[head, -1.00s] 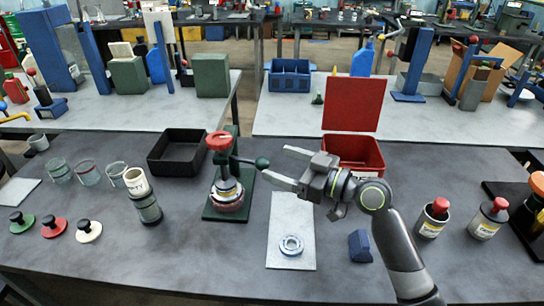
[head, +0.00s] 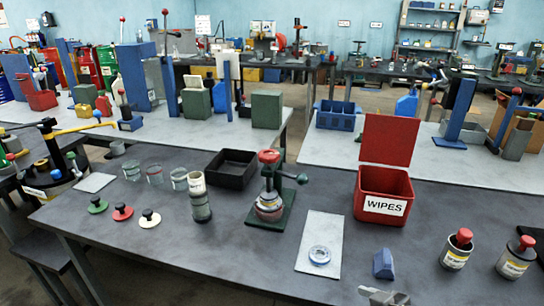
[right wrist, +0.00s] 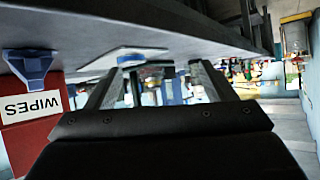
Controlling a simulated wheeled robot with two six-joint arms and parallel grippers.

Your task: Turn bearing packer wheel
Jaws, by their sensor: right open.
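The bearing packer stands on a green base (head: 272,216) on the dark bench in the head view. It has a red top knob (head: 268,156), a dark side handle ending in a green ball (head: 302,179), and a pale round body low down (head: 269,203). My right gripper (head: 388,297) shows only partly at the bottom edge of the head view, well to the front right of the packer and apart from it. In the right wrist view its two dark fingers (right wrist: 157,80) are spread with nothing between them. My left gripper is not in view.
A ring (head: 319,255) lies on a white mat (head: 326,232) right of the packer. A red WIPES box (head: 383,206) has its lid raised. A blue block (head: 383,264) and red-capped bottles (head: 457,250) stand nearby. A black tray (head: 231,168) and stacked cups (head: 201,205) are left.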

